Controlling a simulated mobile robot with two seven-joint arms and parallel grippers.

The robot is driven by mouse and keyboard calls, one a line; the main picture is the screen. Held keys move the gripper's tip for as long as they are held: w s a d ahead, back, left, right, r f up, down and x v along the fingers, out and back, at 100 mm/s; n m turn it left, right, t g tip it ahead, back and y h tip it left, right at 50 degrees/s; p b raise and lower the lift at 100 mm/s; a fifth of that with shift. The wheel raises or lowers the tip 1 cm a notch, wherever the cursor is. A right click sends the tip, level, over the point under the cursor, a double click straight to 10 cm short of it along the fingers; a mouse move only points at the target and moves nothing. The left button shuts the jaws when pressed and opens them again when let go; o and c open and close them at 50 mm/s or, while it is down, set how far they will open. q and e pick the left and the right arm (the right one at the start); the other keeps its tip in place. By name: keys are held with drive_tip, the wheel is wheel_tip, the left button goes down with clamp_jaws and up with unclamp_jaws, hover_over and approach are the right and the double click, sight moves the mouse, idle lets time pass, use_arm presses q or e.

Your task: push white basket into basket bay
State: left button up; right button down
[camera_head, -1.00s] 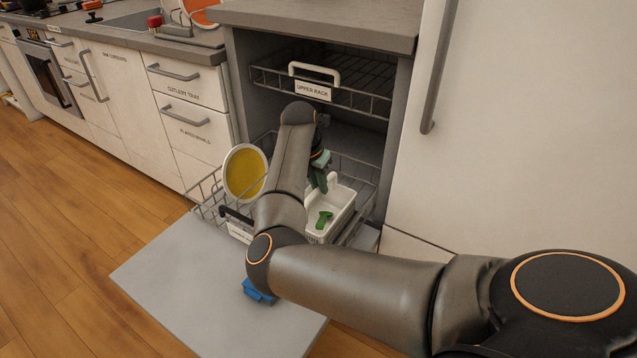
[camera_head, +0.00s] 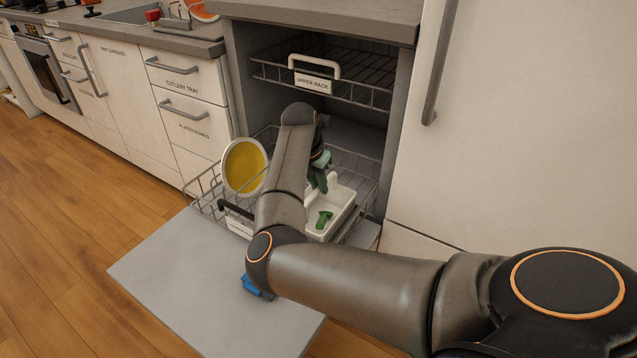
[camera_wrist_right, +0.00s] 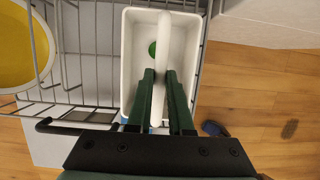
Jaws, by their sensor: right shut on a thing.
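The white basket (camera_head: 343,206) stands in the right part of the pulled-out lower rack, with a green item (camera_head: 323,219) inside it. In the right wrist view the basket (camera_wrist_right: 130,60) lies under my right gripper (camera_wrist_right: 163,78), whose green fingers are shut on the basket's white handle (camera_wrist_right: 160,90). In the head view my right gripper (camera_head: 320,182) is partly hidden behind my forearm. No marked basket bay can be made out. My left gripper is not in view.
The lower rack (camera_head: 362,170) also holds a yellow plate with a white rim (camera_head: 244,167) at left. The upper rack (camera_head: 350,92) is above, inside the dishwasher. The lowered door (camera_head: 180,280) lies below, with a blue object (camera_head: 255,287) on it. A tall white panel (camera_head: 530,130) stands at right.

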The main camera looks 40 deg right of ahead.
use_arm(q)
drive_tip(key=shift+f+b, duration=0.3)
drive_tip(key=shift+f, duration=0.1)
use_arm(e)
drive_tip(key=shift+f, duration=0.5)
drive_tip(key=c, duration=0.7)
unclamp_jaws()
drive_tip(key=shift+c, duration=0.2)
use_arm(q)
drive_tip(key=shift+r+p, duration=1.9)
use_arm(e)
drive_tip(key=shift+v, duration=2.55)
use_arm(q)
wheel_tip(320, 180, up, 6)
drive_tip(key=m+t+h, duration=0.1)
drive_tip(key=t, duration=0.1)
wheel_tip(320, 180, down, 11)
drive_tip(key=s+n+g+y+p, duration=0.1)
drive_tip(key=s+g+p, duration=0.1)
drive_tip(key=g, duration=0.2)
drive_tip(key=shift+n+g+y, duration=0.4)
use_arm(e)
drive_tip(key=w+v, duration=0.1)
drive_tip(key=v, duration=1.1)
drive_tip(key=shift+s+a+r, duration=0.2)
drive_tip(key=shift+s, duration=0.3)
